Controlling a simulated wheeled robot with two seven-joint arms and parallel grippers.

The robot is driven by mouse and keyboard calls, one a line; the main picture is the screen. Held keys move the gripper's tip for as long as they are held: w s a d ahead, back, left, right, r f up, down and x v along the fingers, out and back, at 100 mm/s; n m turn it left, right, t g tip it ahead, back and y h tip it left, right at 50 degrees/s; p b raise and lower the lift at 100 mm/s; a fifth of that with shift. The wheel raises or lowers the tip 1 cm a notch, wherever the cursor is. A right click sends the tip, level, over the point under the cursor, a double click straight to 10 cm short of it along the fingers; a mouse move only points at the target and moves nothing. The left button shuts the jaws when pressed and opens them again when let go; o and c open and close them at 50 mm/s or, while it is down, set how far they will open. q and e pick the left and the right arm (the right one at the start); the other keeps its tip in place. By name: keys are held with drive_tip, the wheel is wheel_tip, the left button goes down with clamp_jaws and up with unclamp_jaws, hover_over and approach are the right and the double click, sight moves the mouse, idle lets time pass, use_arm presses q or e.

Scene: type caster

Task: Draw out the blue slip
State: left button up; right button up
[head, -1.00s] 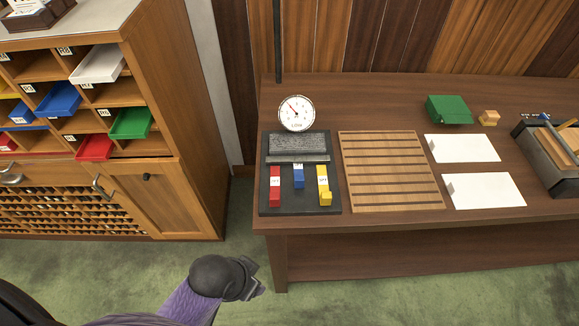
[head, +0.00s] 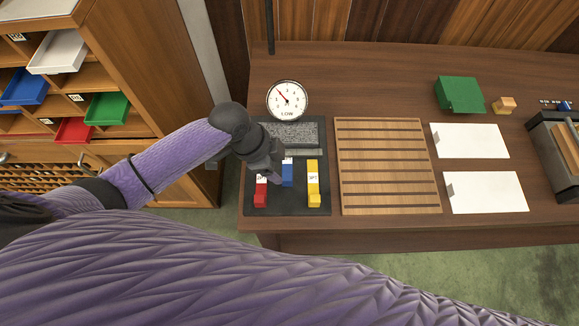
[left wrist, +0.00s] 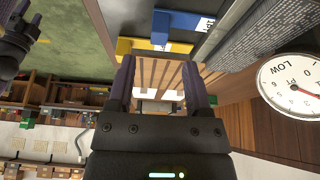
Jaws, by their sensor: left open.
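The blue slip (head: 287,174) stands in the dark holder plate (head: 289,203), between the red slip (head: 261,191) and the yellow slip (head: 313,183). My left gripper (head: 273,176) is open in the head view, just left of the blue slip and over the red one, hiding part of both. In the left wrist view the open fingers (left wrist: 159,72) have nothing between them; the blue slip (left wrist: 172,24) and the yellow slip (left wrist: 140,45) lie above them in the picture. I cannot tell whether the gripper touches a slip.
The dial (head: 287,100) stands behind the plate. A slatted wooden rack (head: 388,165) lies to the right, then white cards (head: 486,191) and a green box (head: 460,94). The pigeonhole cabinet (head: 130,60) stands at left.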

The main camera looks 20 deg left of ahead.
sight(287, 177)
use_arm(q)
drive_tip(key=b+x, duration=0.1)
drive_tip(key=x, duration=0.4)
drive_tip(key=shift+d+f+b, duration=0.15)
drive_tip(key=shift+f+b, duration=0.15)
drive_tip(key=shift+f, duration=0.05)
drive_tip(key=shift+d+f, duration=0.15)
drive_tip(key=shift+f, duration=0.15)
clamp_jaws()
drive_tip(key=shift+r, duration=0.1)
idle(0.6)
